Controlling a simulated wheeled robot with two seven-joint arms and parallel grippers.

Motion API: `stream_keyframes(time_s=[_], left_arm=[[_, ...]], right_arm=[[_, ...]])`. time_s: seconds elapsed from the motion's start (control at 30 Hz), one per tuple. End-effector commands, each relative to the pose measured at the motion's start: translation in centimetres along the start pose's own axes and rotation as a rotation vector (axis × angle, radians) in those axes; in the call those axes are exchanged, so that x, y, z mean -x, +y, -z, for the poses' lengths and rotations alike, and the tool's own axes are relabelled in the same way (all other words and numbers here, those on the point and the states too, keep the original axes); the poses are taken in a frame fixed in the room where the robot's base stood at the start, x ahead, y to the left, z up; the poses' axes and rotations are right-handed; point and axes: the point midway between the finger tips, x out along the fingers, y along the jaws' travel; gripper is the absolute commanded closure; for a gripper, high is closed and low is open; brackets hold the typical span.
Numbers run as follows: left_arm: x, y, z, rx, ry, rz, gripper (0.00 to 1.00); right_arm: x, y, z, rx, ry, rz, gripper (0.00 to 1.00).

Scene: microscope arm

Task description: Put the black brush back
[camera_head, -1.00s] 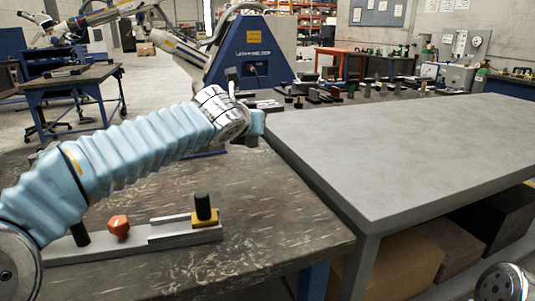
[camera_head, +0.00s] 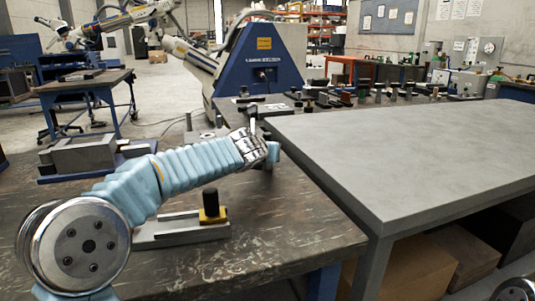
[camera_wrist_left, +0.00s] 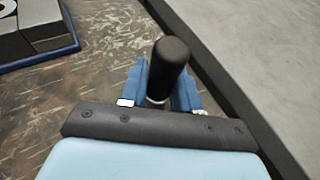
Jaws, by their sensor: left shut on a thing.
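The black brush (camera_wrist_left: 170,62) shows in the left wrist view as a black, round-ended handle with a pale band low on it. The blue fingers of my left gripper (camera_wrist_left: 160,88) are shut on it from both sides. Its lower end is hidden by the gripper. In the head view my left gripper (camera_head: 271,153) is at the far right corner of the dark worktable, near the grey table's edge. The brush is hard to make out there. My right gripper is not in view.
A metal fixture (camera_head: 175,231) with a black knob on a yellow base (camera_head: 212,206) lies on the dark worktable. A grey block (camera_head: 85,157) stands on a blue tray at the left.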

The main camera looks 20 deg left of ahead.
Motion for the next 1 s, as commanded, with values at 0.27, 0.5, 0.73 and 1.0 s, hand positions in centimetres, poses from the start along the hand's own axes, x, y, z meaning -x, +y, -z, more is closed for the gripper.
stream_keyframes(time_s=[0.27,0.5,0.73,1.0], left_arm=[[-0.1,0.0,0.3,0.001,0.001,0.0,0.55],[-0.1,0.0,0.3,0.0,0.001,0.0,0.43],[0.7,0.0,-0.1,0.0,0.0,0.0,0.43],[6.5,0.1,-0.1,0.001,-0.002,0.0,0.43]], right_arm=[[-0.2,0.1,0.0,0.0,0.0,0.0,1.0],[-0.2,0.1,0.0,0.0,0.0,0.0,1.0],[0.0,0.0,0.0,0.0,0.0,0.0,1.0],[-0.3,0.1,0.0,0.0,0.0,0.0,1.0]])
